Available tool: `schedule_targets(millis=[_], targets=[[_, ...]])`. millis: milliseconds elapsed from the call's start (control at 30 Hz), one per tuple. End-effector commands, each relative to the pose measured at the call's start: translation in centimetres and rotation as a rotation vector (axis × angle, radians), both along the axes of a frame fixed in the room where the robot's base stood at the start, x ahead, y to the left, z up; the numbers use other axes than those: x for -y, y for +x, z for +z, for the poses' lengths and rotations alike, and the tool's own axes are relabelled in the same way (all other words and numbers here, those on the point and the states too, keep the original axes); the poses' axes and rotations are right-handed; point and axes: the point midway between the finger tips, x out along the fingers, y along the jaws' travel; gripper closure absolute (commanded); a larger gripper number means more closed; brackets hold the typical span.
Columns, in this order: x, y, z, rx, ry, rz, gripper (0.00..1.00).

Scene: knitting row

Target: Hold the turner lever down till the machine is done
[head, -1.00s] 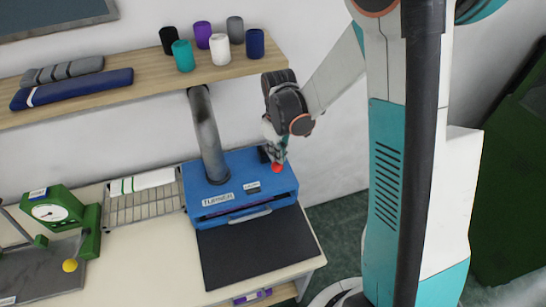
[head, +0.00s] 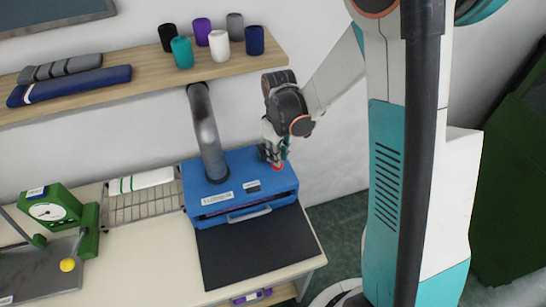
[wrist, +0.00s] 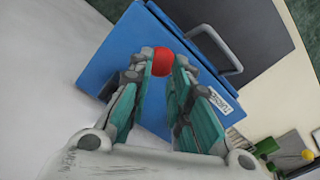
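The turner is a blue box (head: 235,205) with a front handle and a white label, standing on the table. Its lever ends in a red round knob (head: 279,166), at the box's back right. My gripper (head: 276,154) reaches down over the knob. In the wrist view the red knob (wrist: 162,62) sits between the tips of my gripper (wrist: 164,68), with both fingers close against its sides. The gripper looks shut on it. The lever's shaft is hidden, so I cannot tell how far down the lever is.
A grey tube (head: 208,135) rises from the box. A black mat (head: 262,250) lies in front. A wire rack (head: 140,205) and a green dial device (head: 52,212) stand left. A shelf (head: 150,82) with yarn cones hangs above.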

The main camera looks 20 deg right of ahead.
Motion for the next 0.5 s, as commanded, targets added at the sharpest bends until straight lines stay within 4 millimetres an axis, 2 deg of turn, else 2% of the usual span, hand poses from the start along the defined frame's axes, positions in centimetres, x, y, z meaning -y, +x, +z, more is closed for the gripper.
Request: schedule_targets(millis=[500], targets=[[0.0, 0.0, -2.0, 0.000, 0.000, 0.000, 0.82]])
